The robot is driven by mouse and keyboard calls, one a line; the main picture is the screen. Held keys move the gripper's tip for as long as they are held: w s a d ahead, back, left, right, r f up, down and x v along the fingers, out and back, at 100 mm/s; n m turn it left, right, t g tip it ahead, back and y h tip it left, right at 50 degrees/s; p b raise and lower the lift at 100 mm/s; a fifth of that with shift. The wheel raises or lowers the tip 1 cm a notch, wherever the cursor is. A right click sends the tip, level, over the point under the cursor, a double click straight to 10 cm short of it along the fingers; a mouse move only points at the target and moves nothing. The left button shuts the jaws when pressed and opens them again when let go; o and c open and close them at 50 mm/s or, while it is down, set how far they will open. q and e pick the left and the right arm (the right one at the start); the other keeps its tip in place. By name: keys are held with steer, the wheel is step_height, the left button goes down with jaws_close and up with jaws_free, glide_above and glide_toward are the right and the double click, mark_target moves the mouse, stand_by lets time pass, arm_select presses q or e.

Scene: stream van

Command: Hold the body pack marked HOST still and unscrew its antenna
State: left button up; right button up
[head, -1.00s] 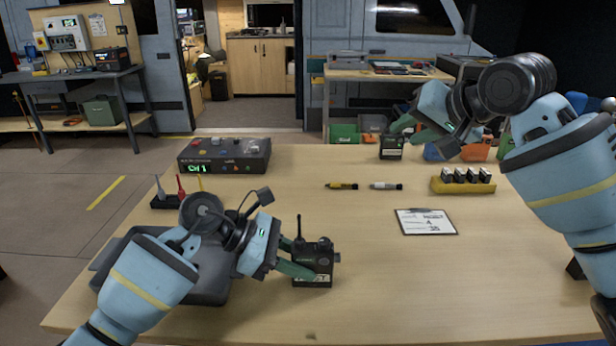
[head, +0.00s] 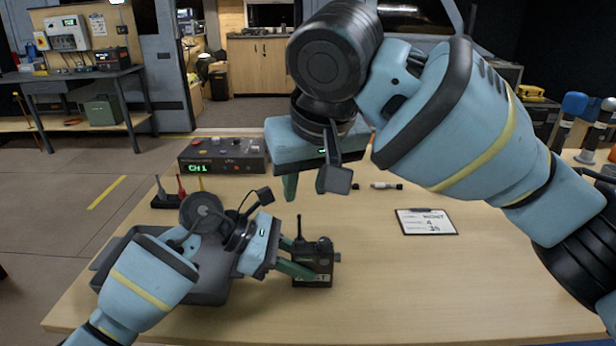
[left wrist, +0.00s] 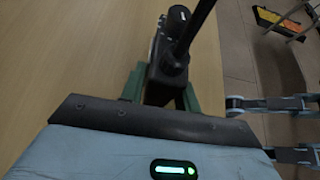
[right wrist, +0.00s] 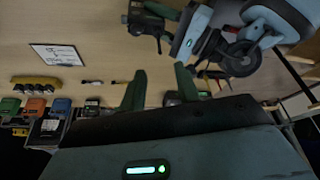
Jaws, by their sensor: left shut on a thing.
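A dark body pack (head: 318,258) stands upright near the front middle of the table, its white label partly covered by a finger so that only the end "ST" shows. Its thin black antenna (head: 299,227) rises from its left top. The pack also shows in the left wrist view (left wrist: 166,70), with the antenna (left wrist: 194,28) large, and in the right wrist view (right wrist: 143,20). My left gripper (head: 297,262) is shut on the pack from the left. My right gripper (head: 308,184) is open and empty, above and behind the pack, its fingers (right wrist: 160,88) pointing down.
A grey tray (head: 208,290) lies under my left arm. A control box reading CH1 (head: 222,156) and coloured antenna-like sticks (head: 180,186) stand at the back left. A card (head: 427,222) lies right of the pack. The front right of the table is clear.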

mark_target(300, 216)
steer(key=x, duration=1.1)
steer(key=shift+f, duration=0.2)
jaws_close()
